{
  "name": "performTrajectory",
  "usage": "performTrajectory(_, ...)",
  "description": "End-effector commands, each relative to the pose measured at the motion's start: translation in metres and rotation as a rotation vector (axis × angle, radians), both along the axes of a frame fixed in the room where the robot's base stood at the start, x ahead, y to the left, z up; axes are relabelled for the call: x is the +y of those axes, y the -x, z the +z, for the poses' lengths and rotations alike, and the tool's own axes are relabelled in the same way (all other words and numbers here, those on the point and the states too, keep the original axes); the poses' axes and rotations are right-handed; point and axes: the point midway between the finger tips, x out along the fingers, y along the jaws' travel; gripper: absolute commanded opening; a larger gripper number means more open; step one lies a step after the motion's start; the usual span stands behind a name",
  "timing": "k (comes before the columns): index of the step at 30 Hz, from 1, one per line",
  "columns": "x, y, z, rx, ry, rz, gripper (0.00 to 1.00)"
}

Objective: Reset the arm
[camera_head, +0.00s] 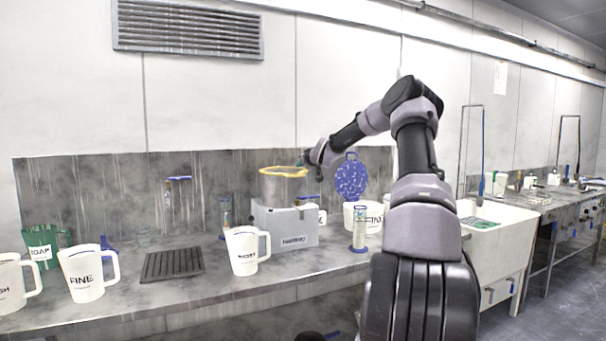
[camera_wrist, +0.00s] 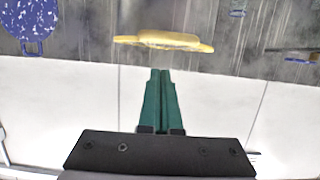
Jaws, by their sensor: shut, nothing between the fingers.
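My arm reaches up from the right of centre in the head view and bends over to the left. My gripper (camera_head: 302,161) is small there, near the yellow rim of the grey polishing machine (camera_head: 285,227). In the wrist view the two green fingers of my gripper (camera_wrist: 160,73) are pressed together with nothing between them. The yellow rim (camera_wrist: 165,41) shows past the fingertips, apart from them in the picture. The wrist view looks upside down, with the pale wall below.
A blue speckled disc (camera_head: 351,178) stands behind the bench, right of the machine. White jugs, including one marked FINE (camera_head: 88,274), a green jug (camera_head: 41,246) and a dark drain mat (camera_head: 173,263) are on the bench. A white sink (camera_head: 490,235) is at right.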

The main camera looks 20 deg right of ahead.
Motion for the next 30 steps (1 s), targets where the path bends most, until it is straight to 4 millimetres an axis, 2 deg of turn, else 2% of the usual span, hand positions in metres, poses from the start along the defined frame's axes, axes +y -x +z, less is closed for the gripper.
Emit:
performTrajectory(1,-0.002,0.01,-0.016,0.01,-0.005,-0.001,0.0)
performTrajectory(12,-0.002,0.053,-0.066,0.0,0.0,0.001,0.0)
performTrajectory(16,-0.002,0.06,-0.073,-0.003,0.002,0.002,0.0)
performTrajectory(22,0.001,0.063,-0.074,-0.001,0.005,0.006,0.0)
performTrajectory(26,0.027,0.072,-0.067,0.043,0.021,0.042,0.0)
performTrajectory(30,0.079,0.102,-0.054,0.156,0.058,0.101,0.0)
